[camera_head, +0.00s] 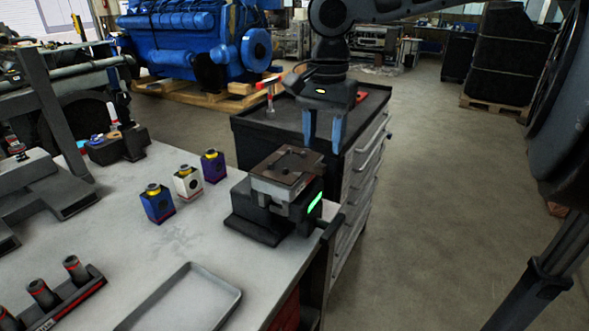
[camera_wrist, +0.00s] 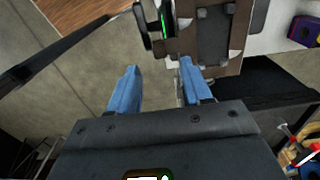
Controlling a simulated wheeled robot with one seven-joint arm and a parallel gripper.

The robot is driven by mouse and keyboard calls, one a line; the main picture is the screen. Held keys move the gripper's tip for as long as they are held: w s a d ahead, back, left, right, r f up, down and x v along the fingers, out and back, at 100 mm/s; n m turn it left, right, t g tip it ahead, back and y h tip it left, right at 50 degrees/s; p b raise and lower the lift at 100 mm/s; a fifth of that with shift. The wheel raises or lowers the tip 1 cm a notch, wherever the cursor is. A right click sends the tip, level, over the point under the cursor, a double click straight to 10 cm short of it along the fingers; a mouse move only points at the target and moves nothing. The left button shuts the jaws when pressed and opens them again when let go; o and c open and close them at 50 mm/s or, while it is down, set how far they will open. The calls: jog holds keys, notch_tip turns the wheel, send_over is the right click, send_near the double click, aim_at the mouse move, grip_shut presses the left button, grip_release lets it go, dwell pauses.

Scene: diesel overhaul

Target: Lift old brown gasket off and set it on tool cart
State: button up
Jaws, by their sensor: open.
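The old brown gasket (camera_head: 292,160) lies flat on top of a metal block held in a dark vise-like fixture (camera_head: 258,212) at the workbench's right edge. In the wrist view the brown gasket (camera_wrist: 237,40) shows at the upper right, around a darker centre. My gripper (camera_head: 322,148) is open and empty, with its blue fingers pointing down just behind and right of the gasket, apart from it as far as I can tell. In the wrist view its fingertips (camera_wrist: 160,66) straddle bare floor, the right one close to the gasket's edge. The tool cart (camera_head: 262,125) stands behind the bench.
Blue, white and purple bottles (camera_head: 187,182) stand left of the fixture. An empty grey tray (camera_head: 185,300) and a socket rack (camera_head: 55,297) lie at the front of the bench. A red-handled tool (camera_head: 269,95) is on the cart. Open floor lies to the right.

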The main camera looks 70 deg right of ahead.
aim_at(322, 164)
jog(key=shift+f+b, duration=2.45)
jog(key=shift+f, duration=0.05)
grip_shut()
